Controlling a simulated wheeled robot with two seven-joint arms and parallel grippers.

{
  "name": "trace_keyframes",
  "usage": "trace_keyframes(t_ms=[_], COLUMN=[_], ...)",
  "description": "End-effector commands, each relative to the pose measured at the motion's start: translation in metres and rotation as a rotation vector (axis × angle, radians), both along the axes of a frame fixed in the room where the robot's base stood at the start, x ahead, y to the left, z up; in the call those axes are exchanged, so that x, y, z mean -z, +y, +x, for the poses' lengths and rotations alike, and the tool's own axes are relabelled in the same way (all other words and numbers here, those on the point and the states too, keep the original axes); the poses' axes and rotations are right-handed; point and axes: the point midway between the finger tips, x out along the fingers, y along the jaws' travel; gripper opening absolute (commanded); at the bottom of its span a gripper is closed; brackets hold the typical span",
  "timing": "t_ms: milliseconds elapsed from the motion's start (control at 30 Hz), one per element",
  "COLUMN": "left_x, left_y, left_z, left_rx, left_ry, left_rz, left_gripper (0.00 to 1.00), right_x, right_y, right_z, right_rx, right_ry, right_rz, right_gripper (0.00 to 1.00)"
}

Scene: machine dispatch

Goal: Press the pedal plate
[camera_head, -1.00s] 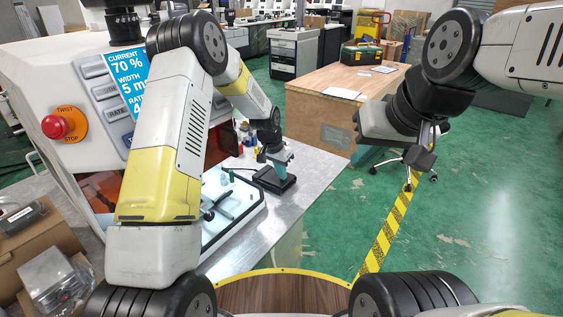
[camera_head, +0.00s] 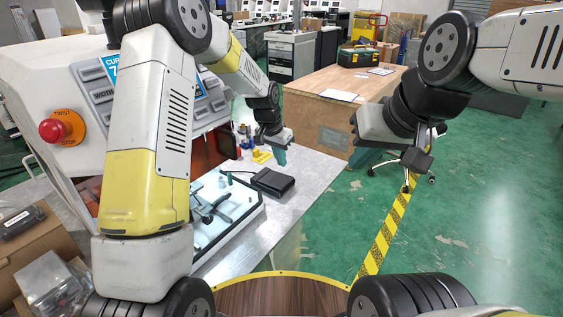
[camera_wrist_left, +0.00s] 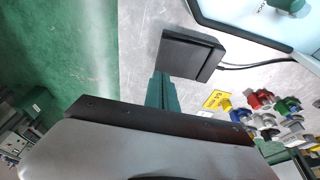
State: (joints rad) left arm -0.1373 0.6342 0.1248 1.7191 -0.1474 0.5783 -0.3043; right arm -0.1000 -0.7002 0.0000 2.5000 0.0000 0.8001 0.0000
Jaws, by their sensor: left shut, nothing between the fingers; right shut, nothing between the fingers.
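The pedal is a flat black box with a plate on top (camera_head: 272,182). It lies on the metal table near its right edge, with a cable leading off. It also shows in the left wrist view (camera_wrist_left: 187,54). My left gripper (camera_head: 280,157) has teal fingers, closed together and empty, just beyond the pedal in the head view. In the left wrist view its fingertips (camera_wrist_left: 162,78) show beside the pedal's near edge; I cannot tell whether they touch it. My right gripper (camera_head: 371,158) is shut and empty, far to the right above the floor.
The machine with a red stop button (camera_head: 54,130) stands left. A pale tray with clamps (camera_head: 205,222) lies beside the pedal. A yellow tag (camera_wrist_left: 216,100) and several small coloured parts lie on the table (camera_head: 315,168). A wooden crate (camera_head: 340,100) stands behind; green floor is open right.

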Motion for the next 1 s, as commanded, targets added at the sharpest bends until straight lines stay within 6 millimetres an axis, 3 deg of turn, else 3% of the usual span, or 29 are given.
trace_keyframes(t_ms=[100, 300, 1000], left_x=[-0.021, -0.039, -0.043], left_y=[0.002, 0.003, 0.007], left_z=[-0.006, -0.012, -0.009], left_rx=[-0.001, -0.001, -0.003], left_ry=[-0.002, -0.001, -0.002], left_rz=[-0.001, 0.0, 0.001], left_gripper=[0.0, 0.0, 0.0], right_x=[0.0, 0.0, 0.0], right_y=[0.0, 0.0, 0.0], right_z=[0.0, 0.0, 0.0], right_rx=[0.0, 0.0, 0.0], right_ry=[0.0, 0.0, 0.0], right_rz=[0.0, 0.0, 0.0], right_gripper=[0.0, 0.0, 0.0])
